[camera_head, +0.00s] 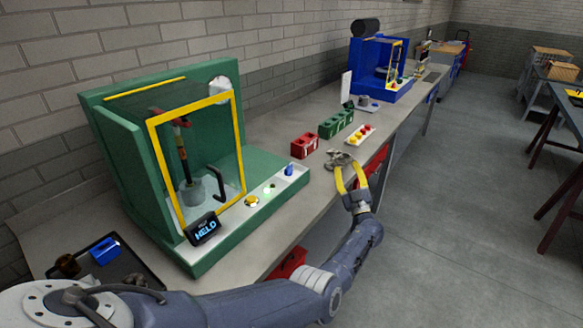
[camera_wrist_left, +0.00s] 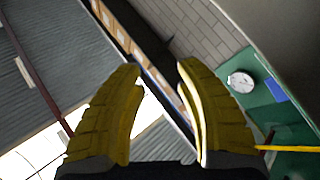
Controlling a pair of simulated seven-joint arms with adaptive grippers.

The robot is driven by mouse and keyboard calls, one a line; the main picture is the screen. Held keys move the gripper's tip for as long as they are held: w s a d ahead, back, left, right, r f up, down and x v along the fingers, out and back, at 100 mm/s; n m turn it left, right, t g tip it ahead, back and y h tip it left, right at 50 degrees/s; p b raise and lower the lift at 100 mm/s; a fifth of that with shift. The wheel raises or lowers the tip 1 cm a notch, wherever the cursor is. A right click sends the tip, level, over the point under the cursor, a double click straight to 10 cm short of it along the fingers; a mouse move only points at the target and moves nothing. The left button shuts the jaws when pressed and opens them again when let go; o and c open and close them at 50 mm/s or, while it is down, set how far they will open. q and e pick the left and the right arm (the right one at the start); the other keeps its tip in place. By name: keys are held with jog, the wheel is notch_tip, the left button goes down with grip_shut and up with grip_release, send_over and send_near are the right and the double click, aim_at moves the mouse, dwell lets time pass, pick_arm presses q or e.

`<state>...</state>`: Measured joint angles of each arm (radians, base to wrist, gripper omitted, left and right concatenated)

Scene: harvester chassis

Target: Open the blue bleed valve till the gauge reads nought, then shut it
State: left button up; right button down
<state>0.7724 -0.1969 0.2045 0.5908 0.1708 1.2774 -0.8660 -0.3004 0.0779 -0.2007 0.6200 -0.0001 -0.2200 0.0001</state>
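The blue bleed valve seems to be the small blue knob (camera_head: 289,169) at the right end of the white panel strip on the green machine. My right gripper is not in view.
The green machine (camera_head: 110,150) has a yellow-framed window, a black handle and a display reading "HELD" (camera_head: 203,228). A yellow button (camera_head: 251,201) sits on its strip. Red (camera_head: 305,146) and green blocks stand behind; a small metallic item (camera_head: 341,159) lies by my fingertips.

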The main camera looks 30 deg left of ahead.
pick_arm(q)
jog(key=s+a+r+n+g+y, duration=0.2)
jog(key=a+r+n+g+y, duration=0.3)
jog(key=a+r+n+g, duration=0.65)
jog(key=s+a+r+n+g+h, duration=0.2)
jog(key=s+a+n+g+h, duration=0.25)
jog(key=a, duration=0.25)
jog(key=s+a+r+n+g+h, duration=0.2)
jog(key=s+a+n+g+h, duration=0.25)
jog(key=a, duration=0.25)
notch_tip(320, 180, up, 2)
jog(key=n+t+h, duration=0.3)
jog(key=t+h, duration=0.1)
jog(key=h, duration=0.9)
send_over(289, 166)
notch_tip(289, 166, down, 17)
jog(key=shift+s+r, duration=0.1)
jog(key=shift+o, duration=0.4)
grip_shut()
